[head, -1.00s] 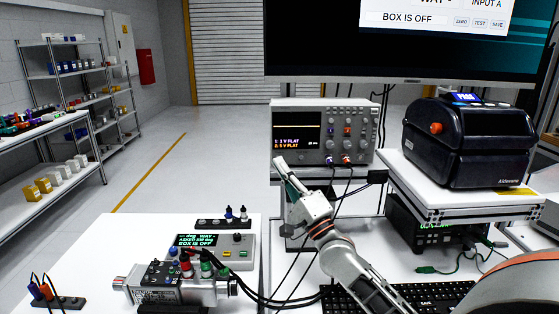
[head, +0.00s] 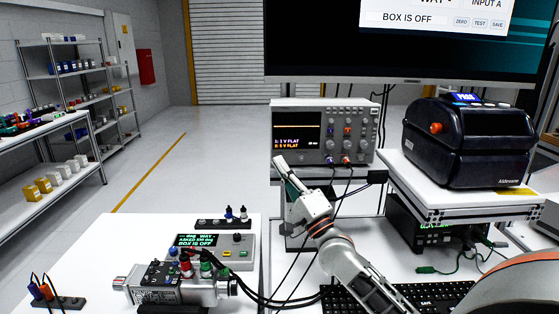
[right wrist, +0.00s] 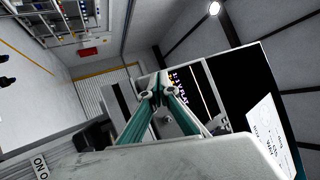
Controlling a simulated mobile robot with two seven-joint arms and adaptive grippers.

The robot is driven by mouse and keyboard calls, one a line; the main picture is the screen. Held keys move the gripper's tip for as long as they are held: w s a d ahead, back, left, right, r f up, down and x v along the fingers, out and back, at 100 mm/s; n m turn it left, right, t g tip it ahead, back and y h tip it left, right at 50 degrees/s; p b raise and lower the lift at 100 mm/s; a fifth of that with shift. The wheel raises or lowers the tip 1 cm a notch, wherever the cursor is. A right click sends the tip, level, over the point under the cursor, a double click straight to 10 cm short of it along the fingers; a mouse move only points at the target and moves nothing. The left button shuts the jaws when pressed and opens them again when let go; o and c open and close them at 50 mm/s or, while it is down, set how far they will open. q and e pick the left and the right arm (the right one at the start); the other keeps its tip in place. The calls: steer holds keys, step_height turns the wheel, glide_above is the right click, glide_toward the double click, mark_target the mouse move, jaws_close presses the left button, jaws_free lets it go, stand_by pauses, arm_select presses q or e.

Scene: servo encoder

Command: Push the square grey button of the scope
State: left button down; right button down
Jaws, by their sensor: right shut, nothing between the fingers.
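The scope (head: 361,133) is a light grey box with a dark screen and several knobs, on a raised shelf below the monitor. My right gripper (head: 278,161) is shut and empty, its fingertips over the lower left of the scope's front, just below the screen. In the right wrist view, the shut teal fingers (right wrist: 158,94) point at the scope front, beside its lit screen (right wrist: 183,84). I cannot make out the square grey button; the fingertips may hide it. Whether they touch the front cannot be told. My left gripper is not in view.
Black cables hang from the scope's lower sockets beside my right arm. A dark printer (head: 470,143) stands to the right. A control box (head: 243,252) and a metal motor unit (head: 205,291) sit on the front left table. A keyboard (head: 430,296) lies at the front.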

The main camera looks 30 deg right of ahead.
steer(key=shift+w+d, duration=0.15)
steer(key=shift+w, duration=0.05)
stand_by(0.5)
steer(key=shift+s+a+p, duration=0.3)
steer(key=shift+s+p, duration=0.1)
steer(key=shift+s, duration=0.05)
steer(key=s+a+p, duration=0.3)
steer(key=s, duration=0.2)
stand_by(0.6)
steer(key=shift+s, duration=0.1)
stand_by(0.4)
